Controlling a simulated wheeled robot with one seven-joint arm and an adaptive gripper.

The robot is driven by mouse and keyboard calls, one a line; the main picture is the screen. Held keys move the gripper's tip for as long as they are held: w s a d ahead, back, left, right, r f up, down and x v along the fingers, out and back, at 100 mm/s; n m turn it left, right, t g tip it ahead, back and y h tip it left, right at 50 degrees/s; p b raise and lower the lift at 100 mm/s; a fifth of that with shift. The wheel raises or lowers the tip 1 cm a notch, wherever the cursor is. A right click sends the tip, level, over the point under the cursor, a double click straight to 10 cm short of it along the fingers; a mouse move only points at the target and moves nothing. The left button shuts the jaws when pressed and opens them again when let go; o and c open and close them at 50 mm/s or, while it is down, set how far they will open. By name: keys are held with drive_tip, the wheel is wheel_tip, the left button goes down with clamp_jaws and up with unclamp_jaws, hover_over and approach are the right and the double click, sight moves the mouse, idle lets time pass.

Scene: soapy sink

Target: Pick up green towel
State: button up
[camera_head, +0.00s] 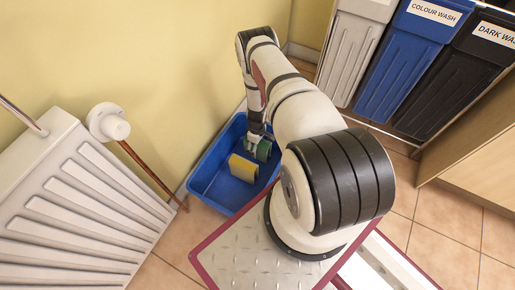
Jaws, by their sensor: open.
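A green item, probably the green towel (264,151), is in the blue tub (204,184) on the floor. It is small in view and partly hidden by my gripper (254,139). My gripper points down into the tub, right at the green item. The gripper is open; whether its fingers touch the green item or stand around it cannot be told. A yellow block-like item (243,168) is in the tub just in front and to the left of the green one.
A white radiator (75,200) with a valve (108,122) and copper pipe is on the left. The yellow wall (160,60) is behind the tub. White, blue (405,65) and black wash bins stand at upper right. Tiled floor is bare at lower right.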

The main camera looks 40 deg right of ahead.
drive_tip(key=c, duration=1.3)
drive_tip(key=shift+c, duration=0.2)
drive_tip(key=shift+r, duration=0.15)
